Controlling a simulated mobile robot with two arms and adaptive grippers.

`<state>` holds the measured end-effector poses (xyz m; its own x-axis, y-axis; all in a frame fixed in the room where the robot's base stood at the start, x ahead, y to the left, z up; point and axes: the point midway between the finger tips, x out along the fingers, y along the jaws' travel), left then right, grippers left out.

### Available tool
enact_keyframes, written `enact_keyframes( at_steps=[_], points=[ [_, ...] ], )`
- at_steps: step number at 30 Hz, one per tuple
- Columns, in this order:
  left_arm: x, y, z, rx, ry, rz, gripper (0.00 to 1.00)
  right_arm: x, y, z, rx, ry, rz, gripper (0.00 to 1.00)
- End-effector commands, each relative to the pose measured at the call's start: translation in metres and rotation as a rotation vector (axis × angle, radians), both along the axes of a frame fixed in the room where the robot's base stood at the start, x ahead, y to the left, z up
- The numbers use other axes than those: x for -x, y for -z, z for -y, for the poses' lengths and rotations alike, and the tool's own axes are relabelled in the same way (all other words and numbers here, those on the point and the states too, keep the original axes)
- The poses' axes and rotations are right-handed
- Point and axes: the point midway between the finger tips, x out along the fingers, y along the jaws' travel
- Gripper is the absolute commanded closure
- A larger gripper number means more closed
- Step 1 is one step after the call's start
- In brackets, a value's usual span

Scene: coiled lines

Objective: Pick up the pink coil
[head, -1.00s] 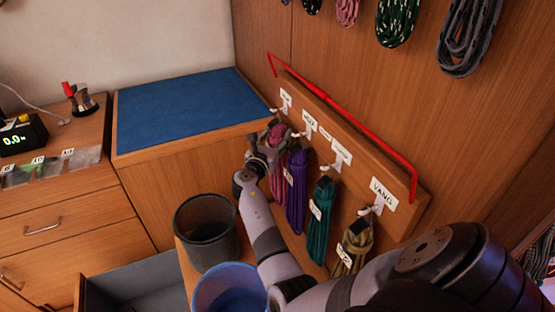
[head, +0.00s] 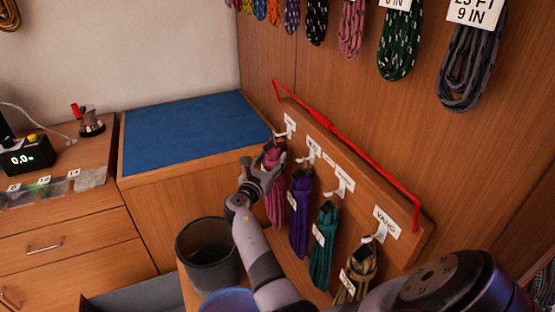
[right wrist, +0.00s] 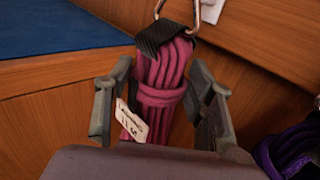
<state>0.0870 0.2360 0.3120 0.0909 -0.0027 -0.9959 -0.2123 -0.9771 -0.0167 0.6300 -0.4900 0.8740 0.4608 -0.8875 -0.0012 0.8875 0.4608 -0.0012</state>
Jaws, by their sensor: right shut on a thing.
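The pink coil (head: 275,207) hangs at the far left end of the wooden hook board (head: 408,232), below a white label. In the right wrist view the coil (right wrist: 164,72) hangs upright, its dark top wrap under a metal loop (right wrist: 178,8). A white tag (right wrist: 131,122) reading 11 M is on its lower left. My right gripper (head: 268,166) is at the coil's upper part. The coil's lower end is hidden in the wrist view. My left gripper is not in view.
Purple (head: 299,215), teal (head: 322,247) and olive (head: 356,275) coils hang right of the pink one. A red bar (head: 350,137) runs along the board. A dark bin (head: 207,255) and a blue bucket (head: 228,301) stand below. The blue-topped cabinet (head: 185,130) is clear.

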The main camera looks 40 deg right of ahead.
Motion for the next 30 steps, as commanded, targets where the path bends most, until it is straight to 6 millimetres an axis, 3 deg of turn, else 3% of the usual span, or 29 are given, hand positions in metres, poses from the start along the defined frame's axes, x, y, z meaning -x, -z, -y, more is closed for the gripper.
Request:
enact_keyframes(
  at_steps=[16, 30],
  points=[
    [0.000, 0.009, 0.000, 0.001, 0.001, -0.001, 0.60, -0.017, -0.002, -0.051, 0.004, -0.001, 0.004, 1.00],
    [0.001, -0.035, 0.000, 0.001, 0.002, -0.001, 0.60, -0.016, -0.046, -0.049, 0.004, 0.001, 0.004, 1.00]
  ],
)
